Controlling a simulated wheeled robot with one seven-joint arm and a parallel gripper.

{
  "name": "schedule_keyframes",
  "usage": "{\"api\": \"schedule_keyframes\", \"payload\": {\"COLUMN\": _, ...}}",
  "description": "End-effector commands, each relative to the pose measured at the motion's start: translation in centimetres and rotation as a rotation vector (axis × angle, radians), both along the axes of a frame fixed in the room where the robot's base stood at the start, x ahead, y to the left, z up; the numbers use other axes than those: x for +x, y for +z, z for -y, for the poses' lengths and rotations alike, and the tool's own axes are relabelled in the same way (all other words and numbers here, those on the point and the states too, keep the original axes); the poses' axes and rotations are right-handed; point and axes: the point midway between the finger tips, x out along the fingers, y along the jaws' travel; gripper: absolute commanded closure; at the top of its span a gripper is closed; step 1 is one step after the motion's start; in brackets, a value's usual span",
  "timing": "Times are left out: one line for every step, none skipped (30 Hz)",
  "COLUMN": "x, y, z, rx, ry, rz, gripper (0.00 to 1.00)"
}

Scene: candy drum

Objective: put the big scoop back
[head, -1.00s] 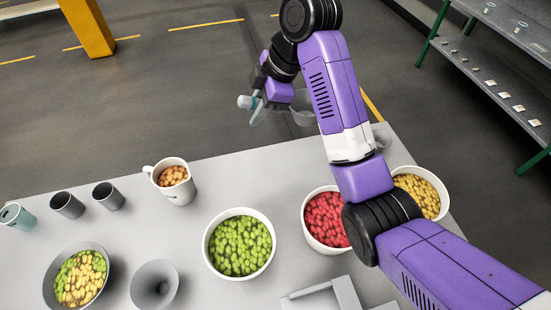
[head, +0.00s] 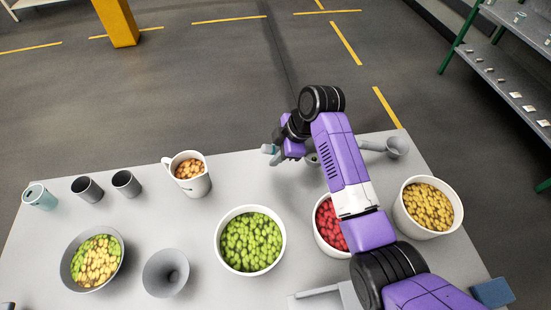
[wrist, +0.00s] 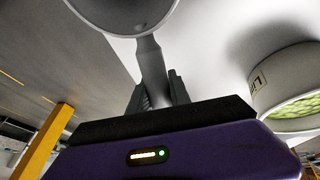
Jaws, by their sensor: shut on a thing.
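My gripper (head: 279,158) is shut on the handle of a grey scoop. It is near the far edge of the table, behind the red candy tub. The scoop's bowl (head: 312,159) is partly hidden by my arm in the head view. In the wrist view, the scoop's handle (wrist: 152,68) stands between the fingers and its round bowl (wrist: 122,12) runs off the top edge. A second grey scoop (head: 397,147) lies at the far right of the table, its handle pointing left towards my arm. I cannot tell whether the held scoop touches the table.
Tubs of green (head: 249,241), red (head: 328,226) and yellow candy (head: 428,207) stand on the table (head: 140,225). A white jug (head: 191,178), dark cups (head: 87,189), a mixed-candy bowl (head: 92,262) and a grey funnel (head: 165,273) are to the left. Bare table lies between jug and gripper.

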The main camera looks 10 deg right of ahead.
Motion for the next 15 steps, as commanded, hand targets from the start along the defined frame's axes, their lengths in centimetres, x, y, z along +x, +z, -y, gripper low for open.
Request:
{"api": "schedule_keyframes", "payload": {"x": -0.1, "y": -0.8, "z": 0.0, "rx": 0.000, "ry": 0.000, "rz": -0.004, "gripper": 1.00}}
{"api": "schedule_keyframes", "payload": {"x": -0.1, "y": -1.2, "z": 0.0, "rx": 0.000, "ry": -0.001, "rz": -0.004, "gripper": 1.00}}
{"api": "schedule_keyframes", "payload": {"x": -0.1, "y": -1.8, "z": 0.0, "rx": 0.000, "ry": -0.001, "rz": -0.004, "gripper": 1.00}}
{"api": "schedule_keyframes", "payload": {"x": 0.0, "y": -2.1, "z": 0.0, "rx": 0.000, "ry": -0.001, "rz": -0.003, "gripper": 1.00}}
{"api": "schedule_keyframes", "payload": {"x": 0.0, "y": -2.4, "z": 0.0, "rx": 0.000, "ry": 0.000, "rz": -0.002, "gripper": 1.00}}
{"api": "schedule_keyframes", "payload": {"x": 0.0, "y": -2.7, "z": 0.0, "rx": 0.000, "ry": 0.000, "rz": -0.002, "gripper": 1.00}}
{"api": "schedule_keyframes", "payload": {"x": 0.0, "y": -2.8, "z": 0.0, "rx": 0.000, "ry": -0.001, "rz": -0.001, "gripper": 1.00}}
{"api": "schedule_keyframes", "payload": {"x": 0.0, "y": -2.9, "z": 0.0, "rx": 0.000, "ry": -0.001, "rz": 0.000, "gripper": 1.00}}
{"api": "schedule_keyframes", "payload": {"x": 0.0, "y": -2.9, "z": 0.0, "rx": 0.000, "ry": -0.001, "rz": 0.001, "gripper": 1.00}}
{"api": "schedule_keyframes", "payload": {"x": 0.0, "y": -2.9, "z": 0.0, "rx": 0.000, "ry": 0.000, "rz": 0.001, "gripper": 1.00}}
{"api": "schedule_keyframes", "payload": {"x": 0.0, "y": -2.9, "z": 0.0, "rx": 0.000, "ry": 0.000, "rz": 0.001, "gripper": 1.00}}
{"api": "schedule_keyframes", "payload": {"x": 0.0, "y": -2.9, "z": 0.0, "rx": 0.000, "ry": 0.000, "rz": 0.001, "gripper": 1.00}}
{"api": "schedule_keyframes", "payload": {"x": 0.0, "y": -2.9, "z": 0.0, "rx": 0.000, "ry": 0.000, "rz": 0.001, "gripper": 1.00}}
{"api": "schedule_keyframes", "payload": {"x": 0.0, "y": -2.9, "z": 0.0, "rx": 0.000, "ry": 0.000, "rz": 0.001, "gripper": 1.00}}
{"api": "schedule_keyframes", "payload": {"x": 0.0, "y": -2.9, "z": 0.0, "rx": 0.000, "ry": -0.001, "rz": 0.000, "gripper": 1.00}}
